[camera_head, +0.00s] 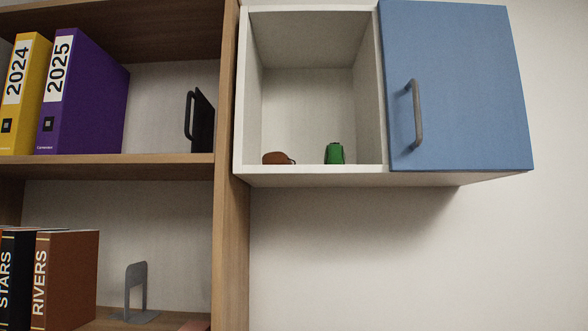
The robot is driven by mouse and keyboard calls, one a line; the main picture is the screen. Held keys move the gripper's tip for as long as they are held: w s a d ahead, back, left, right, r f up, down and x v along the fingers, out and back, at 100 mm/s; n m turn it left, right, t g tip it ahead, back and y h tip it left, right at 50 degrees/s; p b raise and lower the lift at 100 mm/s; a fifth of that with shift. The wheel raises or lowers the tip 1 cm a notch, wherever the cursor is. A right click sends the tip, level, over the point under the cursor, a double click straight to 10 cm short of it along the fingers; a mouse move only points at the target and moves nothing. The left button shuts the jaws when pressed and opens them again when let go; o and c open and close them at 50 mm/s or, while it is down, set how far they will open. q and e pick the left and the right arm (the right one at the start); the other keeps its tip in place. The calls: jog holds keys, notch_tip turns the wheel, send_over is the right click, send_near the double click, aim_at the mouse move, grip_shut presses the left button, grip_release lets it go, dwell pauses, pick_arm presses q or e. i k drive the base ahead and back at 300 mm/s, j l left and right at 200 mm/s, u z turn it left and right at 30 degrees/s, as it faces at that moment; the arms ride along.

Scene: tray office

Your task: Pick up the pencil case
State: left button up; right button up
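No thing in the head view is plainly a pencil case. Two small things stand in the open white compartment of the wall cabinet (314,175): a low reddish-brown rounded one (278,158) at the left, and a taller green one (334,154) right of the middle. The compartment's front lip cuts off their lower parts, and I cannot tell which of them, if either, is the pencil case. Neither of my grippers is in view.
A blue door (455,85) with a grey handle (416,115) covers the cabinet's right part. Left is a wooden bookcase (230,220) with yellow (25,95) and purple (85,95) binders, a black handled thing (201,120), books (65,280) and a grey bookend (136,290).

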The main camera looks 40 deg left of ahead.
aim_at(334, 154)
jog(key=j, duration=1.4)
